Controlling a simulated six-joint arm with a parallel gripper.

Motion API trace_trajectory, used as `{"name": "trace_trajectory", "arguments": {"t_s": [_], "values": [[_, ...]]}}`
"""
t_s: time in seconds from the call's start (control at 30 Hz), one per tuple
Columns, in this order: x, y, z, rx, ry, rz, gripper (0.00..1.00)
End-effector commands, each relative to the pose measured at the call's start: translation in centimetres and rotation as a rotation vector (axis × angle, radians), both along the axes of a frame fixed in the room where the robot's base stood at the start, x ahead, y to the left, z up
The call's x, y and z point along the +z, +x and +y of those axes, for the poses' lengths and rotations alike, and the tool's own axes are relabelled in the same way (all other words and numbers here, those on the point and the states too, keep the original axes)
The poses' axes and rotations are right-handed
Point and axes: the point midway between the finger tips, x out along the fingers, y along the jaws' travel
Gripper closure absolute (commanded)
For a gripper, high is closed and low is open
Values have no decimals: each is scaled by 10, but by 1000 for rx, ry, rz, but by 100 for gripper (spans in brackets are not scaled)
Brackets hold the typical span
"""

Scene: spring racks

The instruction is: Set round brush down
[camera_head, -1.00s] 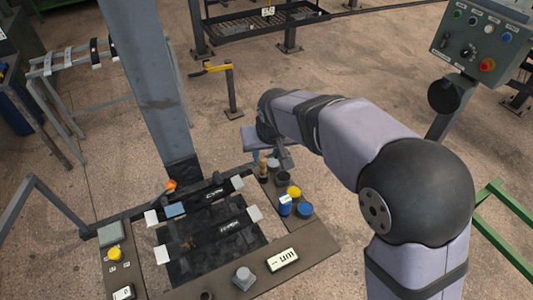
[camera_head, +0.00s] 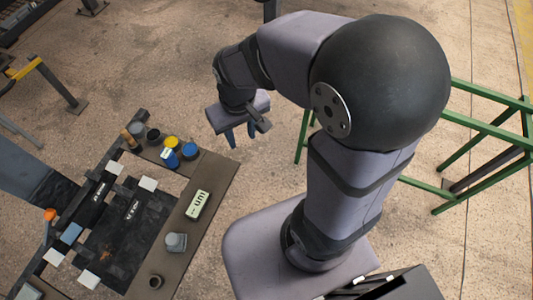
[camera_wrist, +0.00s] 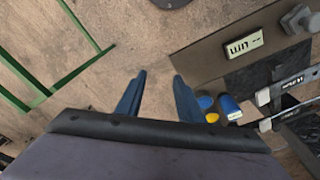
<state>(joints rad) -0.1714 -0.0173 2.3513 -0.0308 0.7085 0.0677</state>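A tan, upright piece that looks like the round brush (camera_head: 129,139) stands at the far corner of the dark work board (camera_head: 205,185), beside the dark cups. It is small, and its bristles cannot be made out. My gripper (camera_head: 242,135) is over the floor to the right of the board, apart from the brush. In the wrist view my gripper (camera_wrist: 157,95) shows two blue fingers spread apart with nothing between them. The brush cannot be made out in the wrist view.
Blue and yellow containers (camera_head: 171,142) stand on the board near the brush. A white labelled box (camera_head: 197,205) and a grey knob-like piece (camera_head: 176,242) lie nearer. Green rails (camera_head: 490,125) stand at the right.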

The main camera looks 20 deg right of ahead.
Motion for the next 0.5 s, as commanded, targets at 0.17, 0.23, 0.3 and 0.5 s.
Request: {"name": "trace_trajectory", "arguments": {"t_s": [0.17, 0.23, 0.3, 0.5], "values": [[-16, -56, -39, -101, 5, 76, 66], [-19, -68, -44, -119, 7, 91, 66], [-20, -73, -46, -127, 9, 98, 66], [-21, -75, -46, -128, 8, 102, 66]]}}
